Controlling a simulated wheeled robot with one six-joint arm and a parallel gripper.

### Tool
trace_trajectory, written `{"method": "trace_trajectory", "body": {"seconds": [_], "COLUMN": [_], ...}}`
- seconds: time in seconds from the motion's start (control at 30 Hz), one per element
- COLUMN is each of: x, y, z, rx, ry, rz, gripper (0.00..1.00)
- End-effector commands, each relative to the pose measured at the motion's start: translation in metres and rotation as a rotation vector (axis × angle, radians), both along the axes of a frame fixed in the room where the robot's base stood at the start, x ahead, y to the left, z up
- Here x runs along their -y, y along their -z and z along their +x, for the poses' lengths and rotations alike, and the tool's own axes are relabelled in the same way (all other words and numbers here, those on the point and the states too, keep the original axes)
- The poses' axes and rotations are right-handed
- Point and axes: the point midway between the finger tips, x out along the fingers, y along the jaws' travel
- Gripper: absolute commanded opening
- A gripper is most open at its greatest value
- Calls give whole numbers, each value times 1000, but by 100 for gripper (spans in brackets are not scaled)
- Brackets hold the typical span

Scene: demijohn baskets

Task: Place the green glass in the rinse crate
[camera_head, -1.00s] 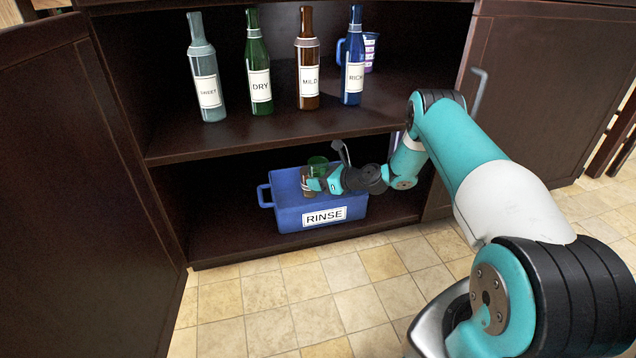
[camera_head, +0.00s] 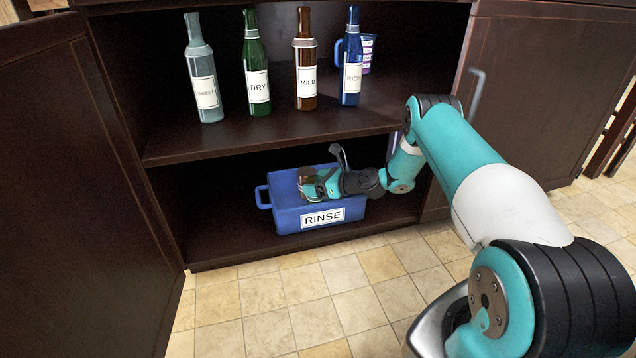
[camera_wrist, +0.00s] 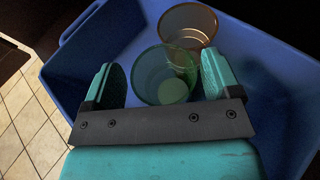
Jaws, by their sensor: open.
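The blue rinse crate (camera_head: 287,219) with its RINSE label stands on the lower cabinet shelf. My gripper (camera_head: 314,188) is over and inside the crate's open top. In the wrist view my gripper (camera_wrist: 160,68) is open, its two teal fingers apart. The green glass (camera_wrist: 160,80), see-through with an open round rim, is inside the crate between the fingers. It looks upright, and I cannot tell if a finger touches it. In the head view I cannot make it out; my gripper is in front.
An amber glass (camera_wrist: 188,22) stands in the crate just beyond the green glass; it also shows in the head view (camera_head: 306,174). Labelled bottles (camera_head: 257,85) and a cup (camera_head: 368,52) stand on the shelf above (camera_head: 270,133). Cabinet doors flank the opening.

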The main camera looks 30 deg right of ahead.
Motion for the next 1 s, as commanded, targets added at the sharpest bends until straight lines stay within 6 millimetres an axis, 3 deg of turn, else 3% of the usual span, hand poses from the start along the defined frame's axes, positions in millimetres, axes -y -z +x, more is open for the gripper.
{"method": "trace_trajectory", "body": {"seconds": [0.2,0.7,1.0], "x": [2,48,54], "y": [-19,-51,-52], "z": [-3,-89,-100], "rx": [-1,-2,1], "ry": [3,3,0], "rz": [1,1,0], "gripper": [83,83,83]}}
